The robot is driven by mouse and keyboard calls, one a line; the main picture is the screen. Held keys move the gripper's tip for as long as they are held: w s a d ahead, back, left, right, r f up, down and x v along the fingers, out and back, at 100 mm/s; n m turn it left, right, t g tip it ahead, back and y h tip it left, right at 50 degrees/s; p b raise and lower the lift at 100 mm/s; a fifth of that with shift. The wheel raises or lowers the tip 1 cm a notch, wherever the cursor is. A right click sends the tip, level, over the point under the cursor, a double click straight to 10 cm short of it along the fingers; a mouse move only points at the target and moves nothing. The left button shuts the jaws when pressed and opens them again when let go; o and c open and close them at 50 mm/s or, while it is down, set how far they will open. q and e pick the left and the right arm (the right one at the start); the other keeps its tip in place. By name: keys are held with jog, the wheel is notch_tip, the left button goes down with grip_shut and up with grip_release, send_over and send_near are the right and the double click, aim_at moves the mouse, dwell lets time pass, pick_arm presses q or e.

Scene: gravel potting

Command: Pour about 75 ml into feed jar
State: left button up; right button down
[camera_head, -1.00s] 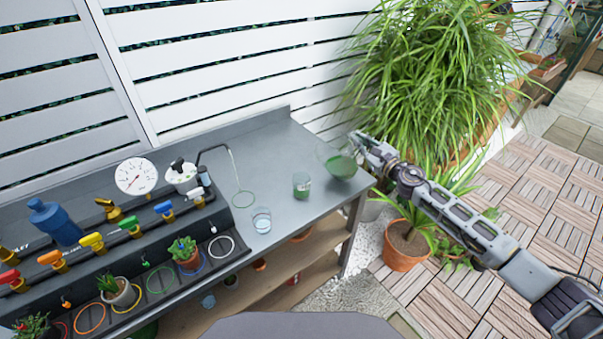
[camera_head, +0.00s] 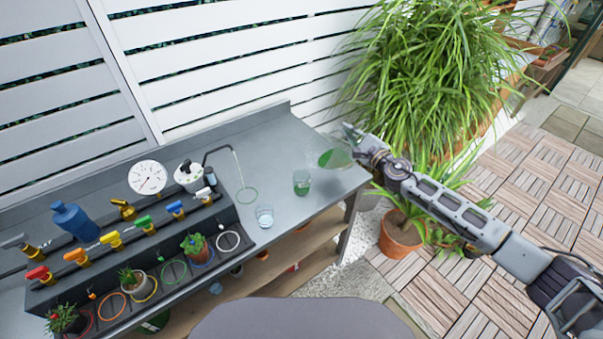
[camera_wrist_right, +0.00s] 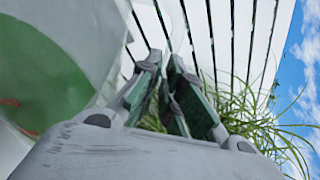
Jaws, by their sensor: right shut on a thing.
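My right gripper (camera_head: 355,138) is shut on a clear jug (camera_head: 316,152) with green liquid, at the right end of the bench. The jug is tilted, its mouth toward the left, above and right of a small glass jar (camera_head: 301,178) that holds some green liquid. No stream between them can be made out. In the right wrist view the jug (camera_wrist_right: 85,40) fills the left side, with green inside and a red mark, beside the gripper's fingers (camera_wrist_right: 170,65). A second glass (camera_head: 264,215) holds clear liquid. My left gripper is not in view.
The grey bench (camera_head: 270,155) is clear behind the glasses. A thin bent spout (camera_head: 238,165) stands left of them over a green ring. Coloured valves, a gauge (camera_head: 147,178), a blue bottle (camera_head: 73,221) and small potted plants fill the left. A large grassy plant (camera_head: 425,75) is close behind my right gripper.

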jog(key=shift+s+a+r+n+p, duration=0.1)
jog(key=shift+a+r+n+p, duration=0.2)
jog(key=shift+r+p, duration=0.25)
jog(key=shift+s+a+r+p, duration=0.1)
jog(key=shift+a+r+p, duration=0.05)
jog(key=shift+r+p, duration=0.2)
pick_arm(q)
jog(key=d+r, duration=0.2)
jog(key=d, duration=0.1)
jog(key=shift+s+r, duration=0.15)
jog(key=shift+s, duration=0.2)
pick_arm(e)
jog(key=shift+r+n, duration=0.1)
jog(key=shift+n, duration=0.2)
pick_arm(q)
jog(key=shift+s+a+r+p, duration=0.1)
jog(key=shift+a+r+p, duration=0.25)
jog(key=shift+p, duration=0.1)
pick_arm(e)
jog(key=shift+s+a+r, duration=0.1)
jog(key=shift+a+r, duration=0.15)
jog(key=shift+r, duration=0.05)
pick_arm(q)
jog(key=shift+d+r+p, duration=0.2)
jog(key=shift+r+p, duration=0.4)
pick_arm(e)
jog(key=shift+s+a+r+n, duration=0.2)
jog(key=shift+a+r+n, duration=0.15)
jog(key=shift+n, duration=0.25)
